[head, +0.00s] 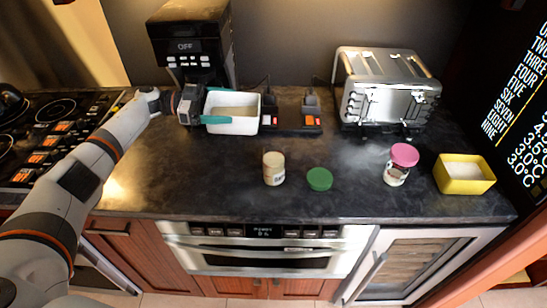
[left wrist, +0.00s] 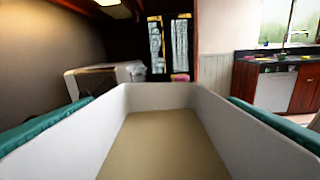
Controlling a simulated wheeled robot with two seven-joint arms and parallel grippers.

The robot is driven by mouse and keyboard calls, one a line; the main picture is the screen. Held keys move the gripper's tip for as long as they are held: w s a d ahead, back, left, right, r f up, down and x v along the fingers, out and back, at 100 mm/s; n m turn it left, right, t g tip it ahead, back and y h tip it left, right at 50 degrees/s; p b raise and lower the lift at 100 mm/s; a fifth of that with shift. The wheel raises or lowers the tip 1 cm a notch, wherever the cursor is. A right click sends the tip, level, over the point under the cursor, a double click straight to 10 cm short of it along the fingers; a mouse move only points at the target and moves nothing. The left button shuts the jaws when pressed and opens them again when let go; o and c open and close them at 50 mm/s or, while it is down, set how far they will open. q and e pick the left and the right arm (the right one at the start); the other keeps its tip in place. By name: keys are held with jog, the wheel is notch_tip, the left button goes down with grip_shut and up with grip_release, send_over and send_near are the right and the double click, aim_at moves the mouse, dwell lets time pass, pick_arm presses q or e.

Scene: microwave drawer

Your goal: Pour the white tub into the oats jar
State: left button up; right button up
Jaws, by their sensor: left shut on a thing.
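The white tub (head: 247,127) is held by my left gripper (head: 226,105) above the back of the counter, in front of the coffee machine. Its teal fingers are on either side of the tub. The tub looks level, and the left wrist view shows its inside wall (left wrist: 85,130) and a beige fill on its bottom. A small jar with a beige top (head: 273,168) stands upright at the counter's middle, below and right of the tub. It seems to be the oats jar, but its label is too small to read. A green lid (head: 319,179) lies beside it. My right gripper is not in view.
A pink-lidded jar (head: 397,166) and a yellow tub (head: 464,174) with pale contents stand on the right. A coffee machine (head: 190,45), a dark rack (head: 291,128) and a toaster (head: 387,87) line the back. The counter left of the small jar is clear.

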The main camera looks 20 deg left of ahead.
pick_arm(q)
jog(key=shift+s+r+p, duration=0.1)
jog(key=shift+r+p, duration=0.2)
jog(key=shift+r, duration=0.15)
notch_tip(320, 180, up, 2)
jog(key=shift+r+p, duration=0.15)
jog(key=shift+p, duration=0.95)
jog(key=shift+r+p, duration=0.35)
jog(key=shift+r, duration=0.2)
jog(key=shift+f, duration=0.1)
